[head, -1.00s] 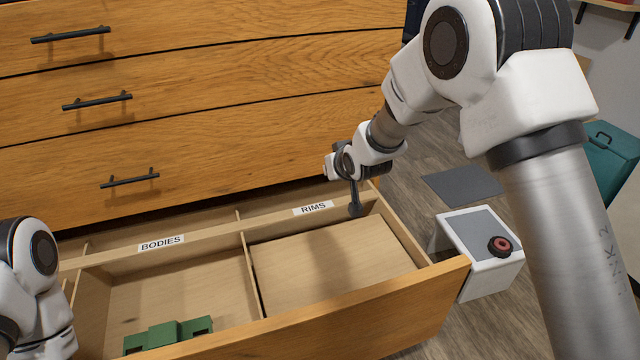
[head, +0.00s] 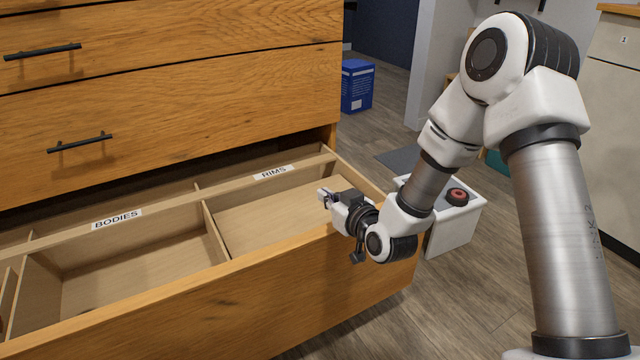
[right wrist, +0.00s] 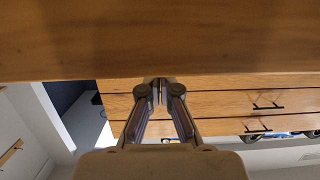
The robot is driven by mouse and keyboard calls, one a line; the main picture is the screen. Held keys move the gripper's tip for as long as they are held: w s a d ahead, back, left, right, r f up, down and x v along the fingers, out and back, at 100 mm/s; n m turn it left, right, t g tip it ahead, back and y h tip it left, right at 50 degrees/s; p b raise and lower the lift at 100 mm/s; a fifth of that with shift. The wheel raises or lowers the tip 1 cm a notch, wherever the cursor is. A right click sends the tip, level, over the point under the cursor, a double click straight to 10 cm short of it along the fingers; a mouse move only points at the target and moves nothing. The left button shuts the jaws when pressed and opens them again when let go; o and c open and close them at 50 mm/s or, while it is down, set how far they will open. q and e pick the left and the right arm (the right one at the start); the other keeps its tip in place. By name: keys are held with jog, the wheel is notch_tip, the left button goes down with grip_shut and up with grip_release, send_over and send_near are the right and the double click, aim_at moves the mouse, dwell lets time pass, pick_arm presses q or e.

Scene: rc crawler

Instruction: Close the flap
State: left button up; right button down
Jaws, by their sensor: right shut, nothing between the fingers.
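No separate flap can be made out. A wooden drawer (head: 215,305) stands pulled out from a cabinet, with compartments labelled BODIES (head: 117,219) and RIMS (head: 273,172). My right gripper (head: 324,196) is over the right end of the drawer, by the top of its front panel and above the RIMS compartment. In the right wrist view its fingers (right wrist: 160,90) are together and empty, close to a broad wooden surface. Contact with the wood cannot be told. My left gripper is not in view.
Closed cabinet drawers (head: 170,110) with black handles rise behind the open one. A white box (head: 455,225) with a red-and-black round part (head: 457,196) stands right of the drawer. A blue box (head: 357,85) is farther back. Open floor lies at front right.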

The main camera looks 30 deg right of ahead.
jog(key=shift+s+f, duration=0.35)
jog(key=shift+f, duration=0.15)
jog(key=shift+r, duration=0.1)
notch_tip(320, 180, up, 10)
dwell(0.4)
